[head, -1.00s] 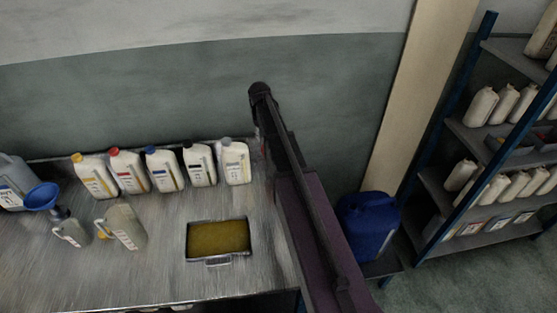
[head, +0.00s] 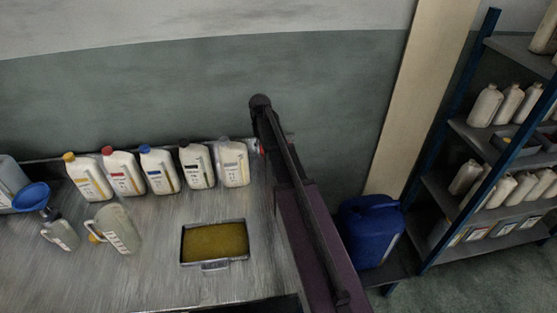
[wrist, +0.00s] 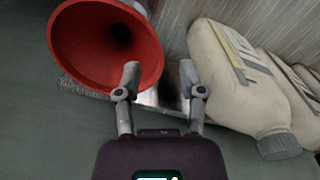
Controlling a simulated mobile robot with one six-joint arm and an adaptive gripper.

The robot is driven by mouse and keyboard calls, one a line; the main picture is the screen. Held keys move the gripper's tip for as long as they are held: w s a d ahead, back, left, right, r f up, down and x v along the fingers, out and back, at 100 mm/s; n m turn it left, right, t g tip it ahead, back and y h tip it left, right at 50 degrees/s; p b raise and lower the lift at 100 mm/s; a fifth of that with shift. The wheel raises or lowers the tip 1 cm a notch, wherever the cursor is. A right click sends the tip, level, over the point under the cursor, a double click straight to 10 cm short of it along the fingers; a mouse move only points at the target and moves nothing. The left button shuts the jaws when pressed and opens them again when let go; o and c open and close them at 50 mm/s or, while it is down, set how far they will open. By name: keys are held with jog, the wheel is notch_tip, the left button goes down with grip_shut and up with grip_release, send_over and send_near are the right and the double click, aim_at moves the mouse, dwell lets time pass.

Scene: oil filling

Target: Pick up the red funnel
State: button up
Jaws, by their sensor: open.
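The red funnel (wrist: 92,48) fills the upper left of the wrist view, its wide mouth facing the camera. In the head view only a small red bit of it (head: 262,148) shows beside my arm; the rest is hidden. My gripper (wrist: 159,78) is open and empty. Its left finger overlaps the funnel's right rim in the wrist view, and I cannot tell if they touch. The right finger is in the gap between the funnel and a white bottle (wrist: 235,85).
Several white bottles (head: 124,173) stand along the back of the metal bench (head: 150,255). A blue funnel (head: 31,196), a grey jug (head: 113,229) and a tray of oil (head: 215,242) are on it too. A blue canister (head: 368,232) and shelves (head: 480,200) stand right.

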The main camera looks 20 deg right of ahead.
jog(key=shift+f, duration=0.15)
jog(key=f+b, duration=0.3)
jog(key=shift+s+d, duration=0.2)
jog(key=shift+s, duration=0.05)
jog(key=shift+f+b, duration=0.95)
jog(key=shift+b, duration=0.15)
grip_shut()
